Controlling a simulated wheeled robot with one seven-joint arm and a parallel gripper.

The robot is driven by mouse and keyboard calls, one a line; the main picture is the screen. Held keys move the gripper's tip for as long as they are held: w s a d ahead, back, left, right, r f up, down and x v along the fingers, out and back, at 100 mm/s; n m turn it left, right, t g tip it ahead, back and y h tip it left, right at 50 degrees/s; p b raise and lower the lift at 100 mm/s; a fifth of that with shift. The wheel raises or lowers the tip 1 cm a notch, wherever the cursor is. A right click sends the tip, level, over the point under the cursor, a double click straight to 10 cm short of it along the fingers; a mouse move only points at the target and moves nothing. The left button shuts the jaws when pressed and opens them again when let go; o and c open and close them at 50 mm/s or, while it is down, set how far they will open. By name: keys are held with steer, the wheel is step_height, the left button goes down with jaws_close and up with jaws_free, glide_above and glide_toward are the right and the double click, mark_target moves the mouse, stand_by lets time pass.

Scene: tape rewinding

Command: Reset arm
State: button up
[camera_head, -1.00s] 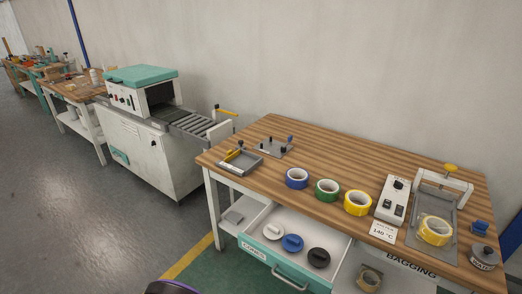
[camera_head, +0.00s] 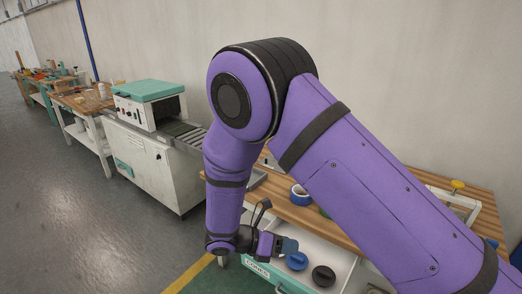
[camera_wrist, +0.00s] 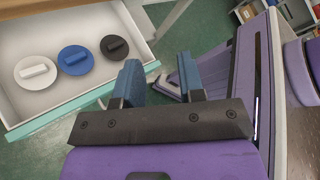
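My gripper (camera_head: 286,245) is in front of the workbench, beside the open drawer, at the end of my purple arm that fills the middle of the head view. In the wrist view its two blue fingers (camera_wrist: 159,66) stand apart with nothing between them. The drawer (camera_wrist: 45,122) lies to the left of the fingers. It holds a white core (camera_wrist: 35,72), a blue core (camera_wrist: 75,60) and a black core (camera_wrist: 115,47). In the head view the blue core (camera_head: 297,261) and black core (camera_head: 323,275) show; the white one is hidden.
The wooden workbench (camera_head: 285,207) is largely hidden behind my arm. A white machine with a green lid (camera_head: 148,91) stands to the left. Open grey floor (camera_head: 80,210) lies at the left.

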steer(key=s+d+r+m+g+y, duration=0.1)
steer(key=d+r+m+y, duration=0.2)
steer(key=d+r+m, duration=0.35)
steer(key=s+d+r+m+g+y, duration=0.1)
steer(key=d+r+m+y, duration=0.2)
steer(key=r, duration=0.6)
steer(key=s+d+r+m+g+y, duration=0.1)
steer(key=s+d+r+m+y, duration=0.1)
steer(key=d+r+m, duration=0.45)
steer(key=s+d+r+m+t+y, duration=0.2)
steer(key=s+d+r+m+t, duration=0.1)
steer(key=s+d+r+m, duration=0.1)
steer(key=s+d+r+m+t+y, duration=0.3)
steer(key=s+r+m, duration=0.4)
steer(key=s+r, duration=0.2)
steer(key=shift+s+d+r+m+y, duration=0.3)
steer(key=shift+s+d, duration=0.05)
steer(key=shift+s, duration=0.75)
